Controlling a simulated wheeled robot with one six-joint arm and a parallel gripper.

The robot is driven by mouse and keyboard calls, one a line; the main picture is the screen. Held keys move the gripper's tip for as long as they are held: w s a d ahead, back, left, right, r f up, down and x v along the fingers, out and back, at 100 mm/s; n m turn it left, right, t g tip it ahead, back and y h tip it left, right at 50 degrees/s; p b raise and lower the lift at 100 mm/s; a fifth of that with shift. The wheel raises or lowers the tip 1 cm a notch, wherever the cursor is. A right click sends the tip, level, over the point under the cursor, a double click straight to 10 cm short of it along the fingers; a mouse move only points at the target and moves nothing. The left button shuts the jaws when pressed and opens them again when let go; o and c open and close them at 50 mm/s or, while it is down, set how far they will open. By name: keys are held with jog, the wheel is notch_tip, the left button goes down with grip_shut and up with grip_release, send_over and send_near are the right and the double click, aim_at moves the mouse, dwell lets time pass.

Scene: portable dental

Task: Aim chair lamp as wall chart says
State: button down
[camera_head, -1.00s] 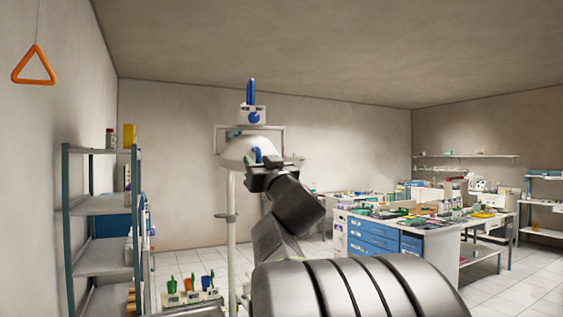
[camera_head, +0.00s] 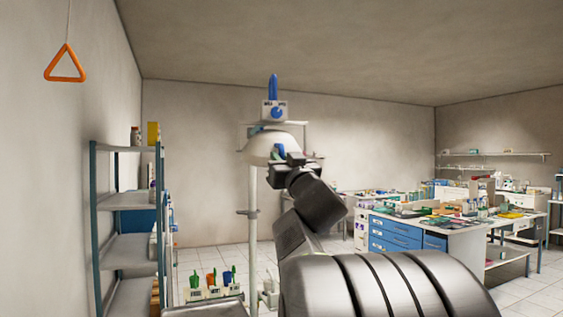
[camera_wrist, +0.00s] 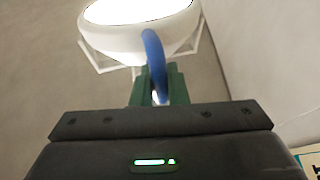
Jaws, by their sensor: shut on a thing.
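The chair lamp (camera_head: 262,150) is a white dome on a pale upright pole, with a curved blue handle (camera_wrist: 152,52) on its rim. In the wrist view its lit face shows at the top. My gripper (camera_wrist: 157,88) is shut on the blue handle, its green fingers on both sides of it. In the head view my gripper (camera_head: 283,160) is at the lamp's right side and partly hides the handle. A white box with a blue knob and an upright blue lever (camera_head: 273,88) sits above the dome. I cannot make out a wall chart.
A shelf rack (camera_head: 128,200) stands at the left, and an orange triangle (camera_head: 65,65) hangs above it. A white block with several coloured items (camera_head: 212,292) is low in front. A cluttered bench with blue drawers (camera_head: 397,234) is at the right. Tiled floor lies between.

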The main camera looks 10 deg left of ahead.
jog(key=c, duration=1.5)
grip_release()
jog(key=shift+o, duration=0.2)
jog(key=shift+s, duration=0.1)
jog(key=b+v, duration=0.1)
jog(key=v, duration=1.2)
jog(key=shift+s+d, duration=0.2)
jog(key=shift+d, duration=0.05)
